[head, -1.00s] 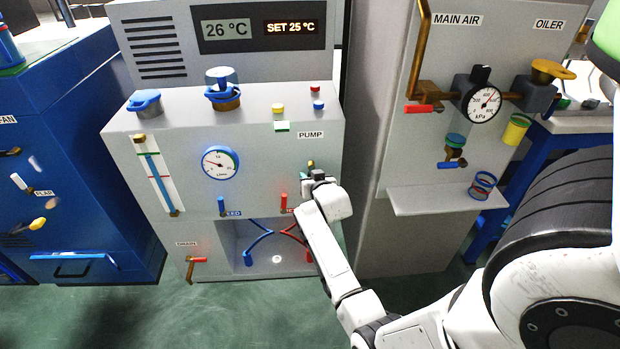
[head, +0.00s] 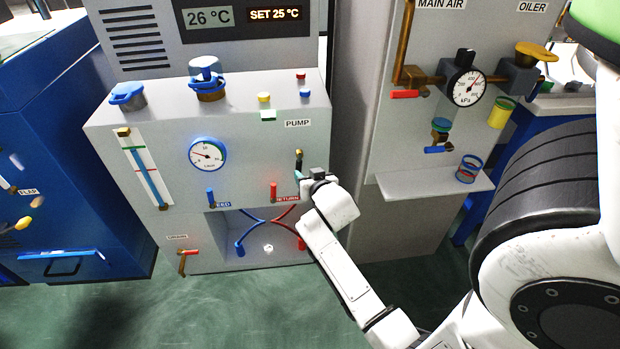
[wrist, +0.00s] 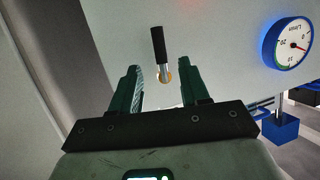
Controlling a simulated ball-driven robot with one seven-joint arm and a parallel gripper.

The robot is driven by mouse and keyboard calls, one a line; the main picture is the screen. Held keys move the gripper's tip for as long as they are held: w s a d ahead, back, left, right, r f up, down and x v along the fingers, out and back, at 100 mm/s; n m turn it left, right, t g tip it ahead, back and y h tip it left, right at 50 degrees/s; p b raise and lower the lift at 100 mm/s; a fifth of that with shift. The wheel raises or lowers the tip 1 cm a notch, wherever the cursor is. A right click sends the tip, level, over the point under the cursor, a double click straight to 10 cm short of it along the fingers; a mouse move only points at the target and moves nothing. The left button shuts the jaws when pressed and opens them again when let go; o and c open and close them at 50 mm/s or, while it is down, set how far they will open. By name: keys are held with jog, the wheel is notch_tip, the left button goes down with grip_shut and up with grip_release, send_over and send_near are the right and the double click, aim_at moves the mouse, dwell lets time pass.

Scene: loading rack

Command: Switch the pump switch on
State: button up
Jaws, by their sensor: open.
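The pump switch (head: 298,160) is a small lever on the front of the grey cooling unit, below the PUMP label (head: 297,123). In the wrist view the pump switch (wrist: 159,46) has a black handle on a metal stem with a brass-coloured base, its black end toward the top of the picture. My gripper (wrist: 160,72) is open, one dark green finger on each side of the switch's base in the picture. I cannot tell how deep the fingers reach. In the head view my gripper (head: 304,175) is just below and right of the switch, partly hidden by my wrist.
A round flow gauge (head: 207,154) is left of the switch. Red RETURN (head: 273,190) and blue FEED (head: 211,196) handles sit below. Coloured buttons (head: 264,97) are on the ledge above. The main air cabinet (head: 390,150), with a shelf (head: 430,187), stands right.

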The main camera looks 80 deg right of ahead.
jog(key=shift+v, duration=1.05)
jog(key=a+f+n+g+y+p, duration=0.3)
jog(key=a+n+y, duration=0.35)
jog(key=a, duration=1.15)
jog(key=s+a+n+g+y, duration=0.2)
jog(key=s+a, duration=0.2)
jog(key=a, duration=0.4)
jog(key=s+a+n+g+y, duration=0.2)
jog(key=s+a+n, duration=0.1)
jog(key=a, duration=0.5)
jog(key=shift+s+f+p, duration=0.2)
jog(key=shift+s+p, duration=0.1)
jog(key=shift+s, duration=0.1)
